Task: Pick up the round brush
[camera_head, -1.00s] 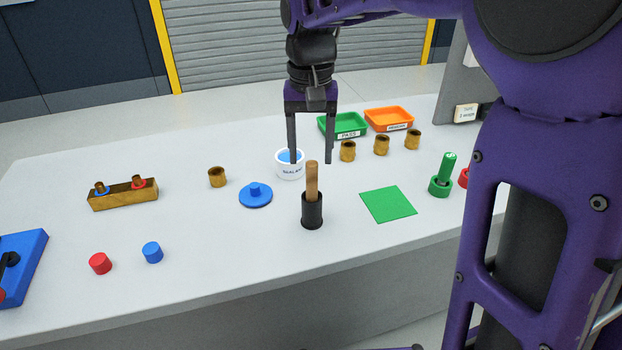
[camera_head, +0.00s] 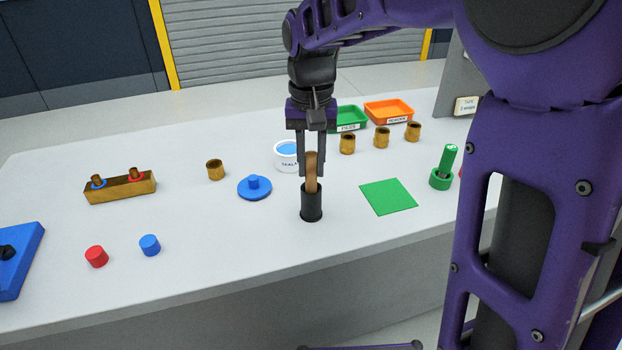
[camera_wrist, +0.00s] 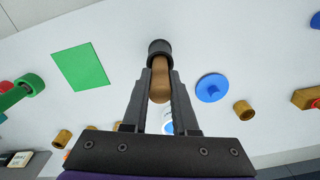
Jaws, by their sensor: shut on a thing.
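The round brush (camera_head: 311,183) shows as a wooden handle standing upright in a black cup-like holder (camera_head: 311,205). Its lower end is hidden inside the holder. My gripper (camera_head: 312,172) is above the holder, with its two fingers shut on the wooden handle from both sides. In the wrist view the handle (camera_wrist: 161,80) lies between the fingers (camera_wrist: 160,85), and the black holder (camera_wrist: 159,47) is just beyond the fingertips. The holder stands on the white table.
A white tub (camera_head: 287,160) stands close behind the gripper and a blue lidded disc (camera_head: 254,188) lies to the left. A green square (camera_head: 388,197) lies to the right. Brass cups (camera_head: 347,144) and green and orange trays (camera_head: 388,112) are behind.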

